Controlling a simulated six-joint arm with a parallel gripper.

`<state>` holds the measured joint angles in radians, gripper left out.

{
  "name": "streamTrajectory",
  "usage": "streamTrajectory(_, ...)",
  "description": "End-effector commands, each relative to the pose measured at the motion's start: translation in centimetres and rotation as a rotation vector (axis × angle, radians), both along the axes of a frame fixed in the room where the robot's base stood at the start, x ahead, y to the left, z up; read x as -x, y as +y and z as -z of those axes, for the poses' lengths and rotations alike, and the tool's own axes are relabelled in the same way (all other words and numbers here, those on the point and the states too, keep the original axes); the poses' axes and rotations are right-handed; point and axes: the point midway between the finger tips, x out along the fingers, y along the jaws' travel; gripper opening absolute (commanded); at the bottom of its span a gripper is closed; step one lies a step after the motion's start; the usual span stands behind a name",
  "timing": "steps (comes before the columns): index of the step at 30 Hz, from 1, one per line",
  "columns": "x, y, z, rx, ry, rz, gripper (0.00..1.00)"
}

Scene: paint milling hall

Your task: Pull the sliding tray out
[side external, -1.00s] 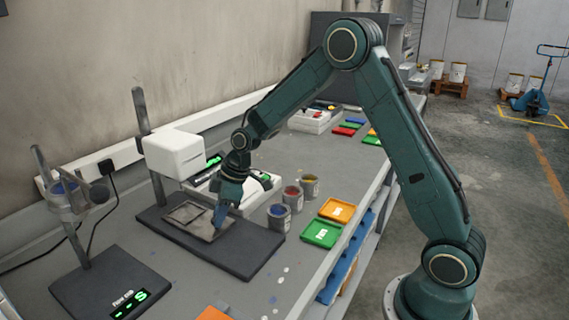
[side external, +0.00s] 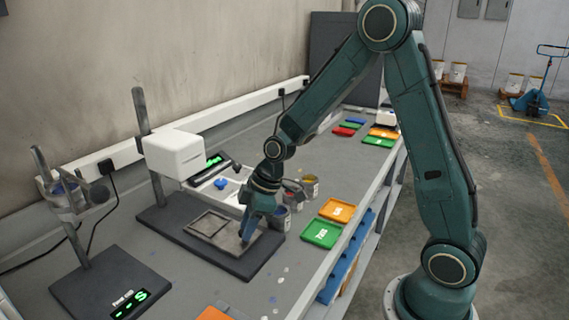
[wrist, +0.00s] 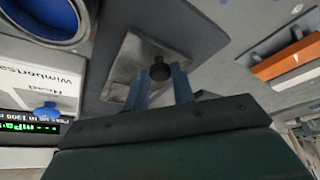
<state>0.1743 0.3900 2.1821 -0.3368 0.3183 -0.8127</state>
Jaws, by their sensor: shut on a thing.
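The sliding tray (side external: 208,224) is a flat grey metal plate with a square frame on it. It lies on the dark base (side external: 180,236) of the instrument with the white head (side external: 177,154). My gripper (side external: 246,238) points down at the tray's front end and hides the handle in the side view. In the wrist view, the tray (wrist: 125,68) has a dark round knob (wrist: 160,70) between the two blue fingers of my gripper (wrist: 161,86). My gripper is shut on this knob. Part of the tray extends out in front of the white head.
Paint cups (side external: 280,217) stand close behind my gripper. A green tray (side external: 321,234) and an orange tray (side external: 336,210) lie near the bench edge. A second stand with a display (side external: 122,302) is at the lower left. The bench in front of the dark base is mostly clear.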

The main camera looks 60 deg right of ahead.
Motion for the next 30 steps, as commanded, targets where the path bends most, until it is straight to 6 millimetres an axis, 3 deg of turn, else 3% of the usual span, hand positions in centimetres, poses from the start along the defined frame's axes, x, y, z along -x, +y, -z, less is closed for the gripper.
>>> streamTrajectory(12, 5.5, -0.1, 0.0, 0.002, 0.0, 0.002, 0.0)
streamTrajectory(24, 6.0, 0.0, 0.0, 0.0, 0.001, 0.001, 0.0)
streamTrajectory(25, 6.0, 0.0, 0.0, 0.0, 0.001, 0.001, 0.31)
streamTrajectory(27, 6.0, 0.0, 0.0, 0.0, 0.001, 0.001, 0.44)
streamTrajectory(30, 6.0, 0.0, 0.0, 0.001, 0.001, 0.0, 0.47)
